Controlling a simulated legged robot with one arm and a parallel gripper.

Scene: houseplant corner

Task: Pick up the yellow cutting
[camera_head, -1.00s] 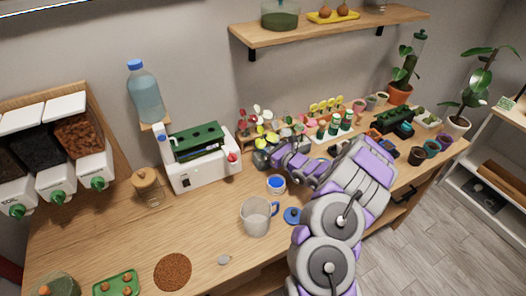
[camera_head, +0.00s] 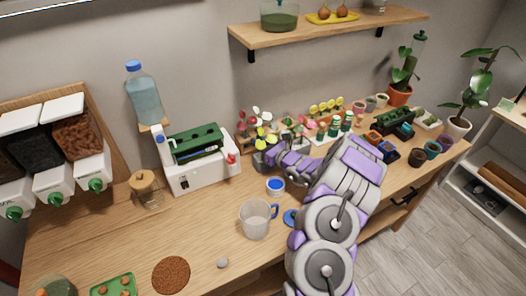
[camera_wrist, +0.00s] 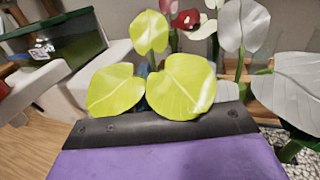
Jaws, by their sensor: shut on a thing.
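The yellow cutting (camera_head: 262,134) has several rounded yellow-green leaves and stands among the small plants at the back of the bench. In the wrist view its leaves (camera_wrist: 180,86) rise right above the dark front edge of my gripper (camera_wrist: 165,126). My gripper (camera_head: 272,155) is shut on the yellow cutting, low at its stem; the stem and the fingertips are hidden. A dark grey pot (camera_head: 258,161) is just left of my gripper. I cannot tell whether the cutting's base is still in a pot.
A white machine with a green top (camera_head: 197,158) stands close on the left. White-leaved (camera_wrist: 244,24) and red-leaved (camera_wrist: 183,17) cuttings crowd behind and to the right.

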